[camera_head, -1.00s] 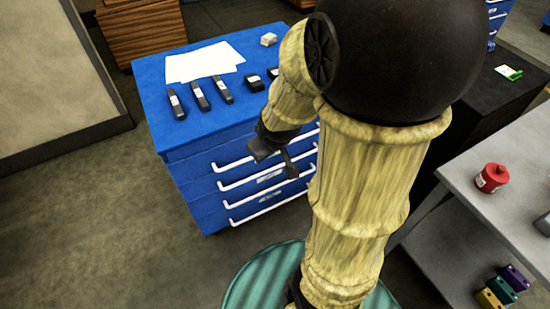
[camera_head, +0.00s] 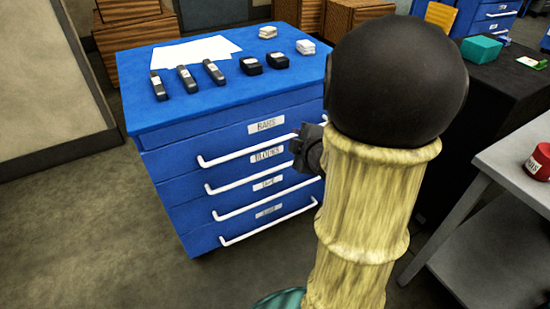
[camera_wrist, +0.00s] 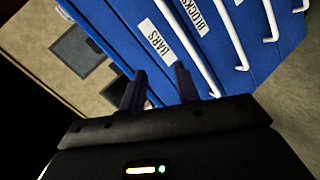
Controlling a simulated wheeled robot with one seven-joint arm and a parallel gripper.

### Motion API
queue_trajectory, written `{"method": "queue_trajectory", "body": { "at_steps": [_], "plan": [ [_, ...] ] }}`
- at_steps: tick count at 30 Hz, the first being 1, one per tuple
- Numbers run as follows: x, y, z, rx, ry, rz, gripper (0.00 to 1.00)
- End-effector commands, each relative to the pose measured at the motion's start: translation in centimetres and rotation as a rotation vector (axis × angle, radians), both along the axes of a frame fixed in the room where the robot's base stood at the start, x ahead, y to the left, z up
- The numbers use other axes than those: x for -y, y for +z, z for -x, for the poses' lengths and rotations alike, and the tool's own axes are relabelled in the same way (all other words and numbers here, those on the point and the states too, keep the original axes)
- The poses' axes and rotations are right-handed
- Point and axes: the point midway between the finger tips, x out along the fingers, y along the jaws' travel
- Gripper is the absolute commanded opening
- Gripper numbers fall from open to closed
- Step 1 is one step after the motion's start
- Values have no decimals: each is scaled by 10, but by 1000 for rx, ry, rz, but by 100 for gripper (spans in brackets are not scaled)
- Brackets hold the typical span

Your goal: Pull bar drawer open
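The bar drawer (camera_head: 180,158) is the top drawer of a blue cabinet and looks closed. Its white "BARS" label (camera_head: 266,125) also shows in the wrist view (camera_wrist: 157,39). Its long white handle (camera_head: 245,151) runs below the label. My gripper (camera_head: 306,150) is at the right end of this handle, partly hidden by my arm. In the wrist view my gripper (camera_wrist: 158,78) has its two dark fingers apart with nothing between them. The bar drawer's handle (camera_wrist: 196,62) passes just right of the right finger, and I cannot tell if they touch.
Lower drawers with white handles, including the one labelled "BLOCKS" (camera_wrist: 196,16), look closed. Bars (camera_head: 186,79), dark blocks (camera_head: 251,65) and paper (camera_head: 190,50) lie on the cabinet top (camera_head: 140,110). A grey table (camera_head: 490,150) stands at right. Floor is clear at left.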

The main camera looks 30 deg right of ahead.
Motion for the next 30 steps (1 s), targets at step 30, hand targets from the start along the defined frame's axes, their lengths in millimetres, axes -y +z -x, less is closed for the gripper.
{"method": "queue_trajectory", "body": {
  "at_steps": [30],
  "plan": [
    [22,-92,13,246,269,363,32]
  ]
}}
